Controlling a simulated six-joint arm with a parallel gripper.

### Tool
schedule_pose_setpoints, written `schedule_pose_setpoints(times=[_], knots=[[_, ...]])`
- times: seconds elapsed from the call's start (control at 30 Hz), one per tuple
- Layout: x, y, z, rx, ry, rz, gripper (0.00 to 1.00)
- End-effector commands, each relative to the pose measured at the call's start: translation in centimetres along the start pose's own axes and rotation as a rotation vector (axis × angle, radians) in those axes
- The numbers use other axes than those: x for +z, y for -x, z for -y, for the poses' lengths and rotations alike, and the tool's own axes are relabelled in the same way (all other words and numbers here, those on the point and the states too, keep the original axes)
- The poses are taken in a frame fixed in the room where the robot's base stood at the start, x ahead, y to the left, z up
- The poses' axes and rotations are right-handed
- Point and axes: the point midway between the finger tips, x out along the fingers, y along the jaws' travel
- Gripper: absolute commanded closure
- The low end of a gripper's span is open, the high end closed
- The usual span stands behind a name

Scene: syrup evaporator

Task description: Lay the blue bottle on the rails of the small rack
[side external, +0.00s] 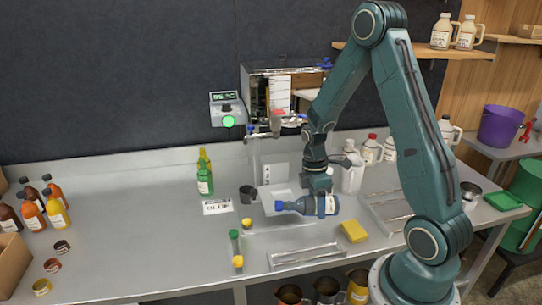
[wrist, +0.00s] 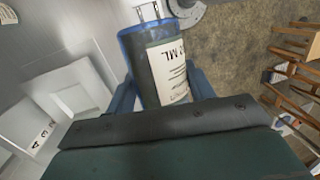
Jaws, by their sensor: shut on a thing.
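The blue bottle (side external: 302,206) lies on its side in the air, its blue cap pointing left and a pale label near its base. My gripper (side external: 319,194) is above it and shut around its body. In the wrist view the bottle (wrist: 147,72) shows close up between the fingers, with printed label text. A low metal rack with long rails (side external: 305,255) sits on the bench below and in front of the bottle, empty as far as I can see. A similar metal piece (side external: 388,212) lies to the right; I cannot tell which is the small rack.
A yellow sponge (side external: 354,232) lies right of the front rack. A green-capped tube (side external: 235,245) and a yellow item (side external: 238,262) stand to its left.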

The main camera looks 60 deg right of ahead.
Motion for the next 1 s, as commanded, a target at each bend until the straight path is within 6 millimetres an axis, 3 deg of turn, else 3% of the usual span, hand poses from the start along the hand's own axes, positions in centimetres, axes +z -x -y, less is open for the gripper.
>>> schedule_pose_setpoints(times=[0.3,1.0], knots=[[0.7,1.1,2.3,0.008,0.066,0.082,0.7],[0.3,-4.3,1.3,0.007,0.052,0.134,0.7]])
